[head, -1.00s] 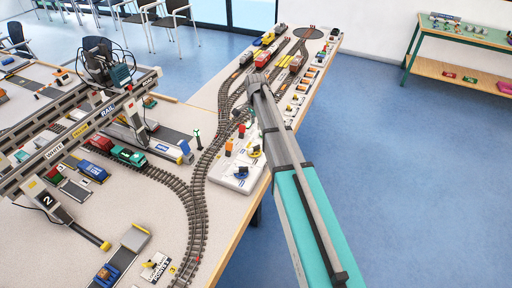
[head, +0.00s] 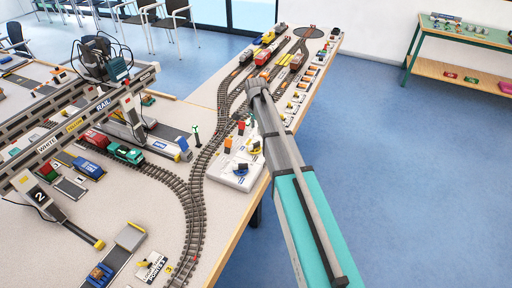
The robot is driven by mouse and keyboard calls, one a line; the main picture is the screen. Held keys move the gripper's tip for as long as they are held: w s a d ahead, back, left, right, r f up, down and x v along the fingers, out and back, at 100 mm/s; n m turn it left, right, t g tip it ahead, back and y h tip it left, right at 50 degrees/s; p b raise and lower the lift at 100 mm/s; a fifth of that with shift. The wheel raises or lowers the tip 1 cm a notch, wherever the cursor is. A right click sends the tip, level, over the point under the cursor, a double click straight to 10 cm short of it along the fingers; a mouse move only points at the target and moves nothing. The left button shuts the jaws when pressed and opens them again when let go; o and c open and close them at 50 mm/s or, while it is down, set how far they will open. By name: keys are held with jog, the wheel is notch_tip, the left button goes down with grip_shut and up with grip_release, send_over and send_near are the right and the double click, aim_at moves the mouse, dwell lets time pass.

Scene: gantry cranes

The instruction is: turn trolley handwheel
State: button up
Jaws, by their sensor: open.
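A white control panel (head: 232,178) lies at the right edge of the layout table. I cannot tell which is the trolley's. Orange and green upright pieces stand at the panel's back. The gantry crane's dark trolley (head: 104,60) sits toward the far end of its bridge (head: 78,124), labelled white, yellow and rail. My arm reaches from the lower right to beyond the panel; my gripper is hidden behind its far end.
Curved tracks (head: 196,190) run left of the panel. A green locomotive (head: 126,153) and wagons stand under the crane. Small controls and vehicles line the table's far right edge. Open blue floor (head: 410,190) lies to the right, with a green-topped bench (head: 465,35) beyond.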

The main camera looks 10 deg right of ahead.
aim_at(256, 143)
jog(key=shift+f+b, duration=4.4)
jog(key=shift+f, duration=0.25)
grip_shut()
